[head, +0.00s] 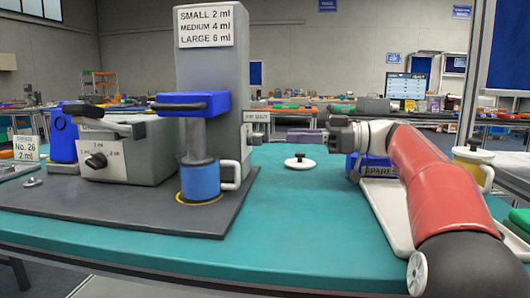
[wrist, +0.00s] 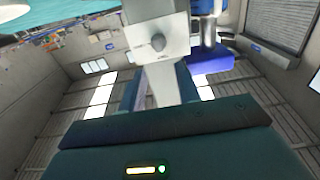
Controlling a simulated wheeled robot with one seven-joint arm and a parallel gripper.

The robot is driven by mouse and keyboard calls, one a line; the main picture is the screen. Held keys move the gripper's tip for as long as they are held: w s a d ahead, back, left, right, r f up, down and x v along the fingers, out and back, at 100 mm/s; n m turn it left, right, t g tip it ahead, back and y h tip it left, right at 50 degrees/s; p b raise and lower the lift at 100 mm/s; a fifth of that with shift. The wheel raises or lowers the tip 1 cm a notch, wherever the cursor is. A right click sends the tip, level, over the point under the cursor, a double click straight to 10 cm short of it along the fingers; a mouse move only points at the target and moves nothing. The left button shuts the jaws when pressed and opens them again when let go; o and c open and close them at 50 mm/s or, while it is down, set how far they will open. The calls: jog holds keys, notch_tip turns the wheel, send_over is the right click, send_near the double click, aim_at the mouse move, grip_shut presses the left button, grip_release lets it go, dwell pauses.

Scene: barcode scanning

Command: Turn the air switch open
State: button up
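The air switch is a small grey panel with a knob (head: 258,139) on the right side of the tall grey column (head: 212,80), under a small label. A pale arm or lever (wrist: 160,85) reaches from its knobbed plate (wrist: 158,42) toward me in the wrist view. My gripper (head: 290,136) comes level from the right, its fingertips at the switch. In the wrist view its two fingers (wrist: 159,92) stand apart on either side of the pale lever. I cannot tell whether they press on it.
A grey box with a dial (head: 96,161) is farther left. A white round lid (head: 299,162) lies below my gripper. A blue bin (head: 375,167) stands behind my arm. The teal table (head: 300,215) is clear in front.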

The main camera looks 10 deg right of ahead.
aim_at(255, 140)
jog(key=f+p+x, duration=0.1)
jog(key=p+x, duration=0.1)
jog(key=x, duration=0.5)
jog(key=shift+a, duration=0.25)
jog(key=c, duration=0.7)
